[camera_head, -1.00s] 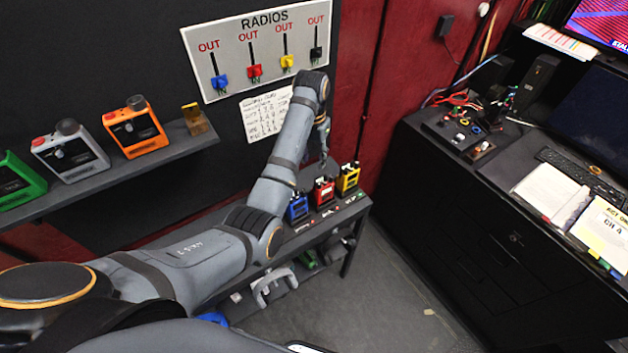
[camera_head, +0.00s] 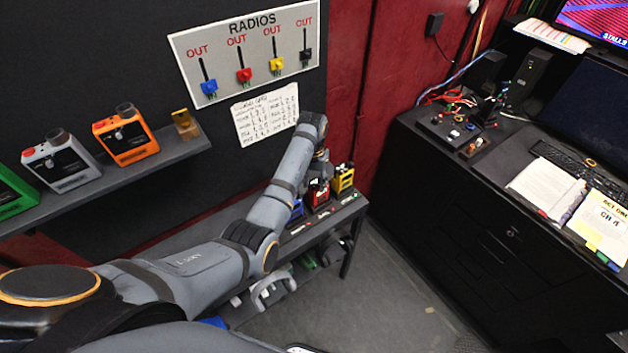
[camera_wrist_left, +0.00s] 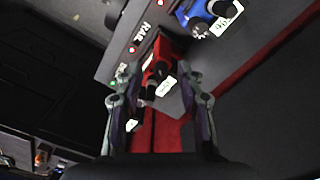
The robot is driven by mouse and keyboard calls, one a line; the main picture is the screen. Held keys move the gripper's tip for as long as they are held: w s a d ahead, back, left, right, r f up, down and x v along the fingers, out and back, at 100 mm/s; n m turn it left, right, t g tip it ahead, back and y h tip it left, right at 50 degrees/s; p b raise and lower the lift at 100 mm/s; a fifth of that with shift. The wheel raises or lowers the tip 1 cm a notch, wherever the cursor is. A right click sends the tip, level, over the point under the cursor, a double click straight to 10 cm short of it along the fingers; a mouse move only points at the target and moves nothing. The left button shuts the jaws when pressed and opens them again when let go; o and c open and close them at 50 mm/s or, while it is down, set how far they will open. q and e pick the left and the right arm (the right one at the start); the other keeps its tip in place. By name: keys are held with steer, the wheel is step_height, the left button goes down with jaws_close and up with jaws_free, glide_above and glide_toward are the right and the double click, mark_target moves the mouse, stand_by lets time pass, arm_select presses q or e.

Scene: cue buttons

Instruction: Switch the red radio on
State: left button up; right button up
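The red radio (camera_head: 318,194) stands on a low dark bench between a blue radio (camera_head: 297,209) and a yellow radio (camera_head: 343,178). My left gripper (camera_head: 322,160) is just above the red radio and hides part of its top. In the left wrist view, the red radio (camera_wrist_left: 172,48) shows with dark knobs and a white tag. My left gripper (camera_wrist_left: 155,88) is open there, its two fingers apart on either side of the radio's knob end. I cannot tell whether it touches the radio. The blue radio (camera_wrist_left: 198,14) is beside it. My right gripper is not in view.
A board marked RADIOS (camera_head: 250,62) with coloured hooks hangs on the wall above a paper list (camera_head: 266,115). A shelf (camera_head: 160,153) at left holds orange, grey and green radios. Small red lights show on the bench edge (camera_wrist_left: 132,50). A black desk (camera_head: 480,200) stands at right.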

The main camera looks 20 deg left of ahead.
arm_select(q)
steer(key=shift+c, duration=0.9)
steer(key=shift+a, duration=0.1)
jaws_close()
steer(key=shift+m, duration=0.4)
steer(key=m, duration=0.3)
steer(key=shift+m, duration=0.3)
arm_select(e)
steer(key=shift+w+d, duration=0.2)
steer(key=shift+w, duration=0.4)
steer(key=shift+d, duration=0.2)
arm_select(q)
steer(key=shift+o, duration=0.9)
jaws_free()
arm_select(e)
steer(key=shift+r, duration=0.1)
